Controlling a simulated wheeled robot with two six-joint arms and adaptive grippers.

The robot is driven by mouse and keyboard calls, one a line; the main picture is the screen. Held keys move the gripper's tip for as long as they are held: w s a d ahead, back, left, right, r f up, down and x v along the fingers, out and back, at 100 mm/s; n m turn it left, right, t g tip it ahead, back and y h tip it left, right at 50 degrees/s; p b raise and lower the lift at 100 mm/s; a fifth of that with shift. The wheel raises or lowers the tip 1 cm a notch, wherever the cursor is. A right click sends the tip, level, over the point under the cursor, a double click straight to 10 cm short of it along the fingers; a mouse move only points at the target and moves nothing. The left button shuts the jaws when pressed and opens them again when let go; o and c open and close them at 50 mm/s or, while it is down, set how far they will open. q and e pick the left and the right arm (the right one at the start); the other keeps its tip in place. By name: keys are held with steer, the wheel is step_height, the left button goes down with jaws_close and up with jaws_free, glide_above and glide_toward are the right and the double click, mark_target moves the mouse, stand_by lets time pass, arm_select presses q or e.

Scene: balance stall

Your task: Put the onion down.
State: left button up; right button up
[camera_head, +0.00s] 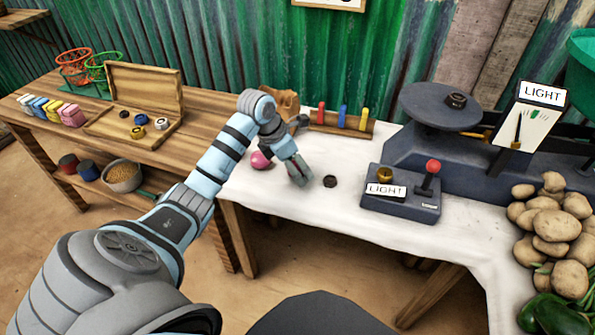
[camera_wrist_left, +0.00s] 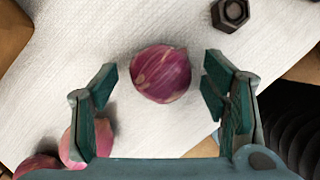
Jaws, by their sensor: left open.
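A purple-red onion (camera_wrist_left: 161,73) lies on the white cloth between the spread fingers of my left gripper (camera_wrist_left: 158,92) in the left wrist view. Gaps show on both sides, so the fingers do not touch it. In the head view my left gripper (camera_head: 299,172) points down close over the cloth and hides what is below it. A pink onion (camera_head: 260,160) shows just left of it there. Two more onions, one (camera_wrist_left: 84,138) and another (camera_wrist_left: 38,166), lie at the lower left of the wrist view, partly behind the left finger. My right gripper is not in view.
A dark hex nut (camera_head: 330,181) lies right of the gripper; a nut also shows in the wrist view (camera_wrist_left: 231,14). A control box (camera_head: 400,207), a dark scale (camera_head: 440,150) and potatoes (camera_head: 552,235) stand further right. Cloth (camera_head: 310,216) in front of the gripper is clear.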

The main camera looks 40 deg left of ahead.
arm_select(q)
steer(key=shift+w, duration=0.1)
steer(key=c, duration=1.4)
step_height(320, 180, up, 16)
steer(key=p, duration=0.5)
step_height(320, 180, up, 4)
steer(key=p, duration=0.4)
glide_above(295, 162)
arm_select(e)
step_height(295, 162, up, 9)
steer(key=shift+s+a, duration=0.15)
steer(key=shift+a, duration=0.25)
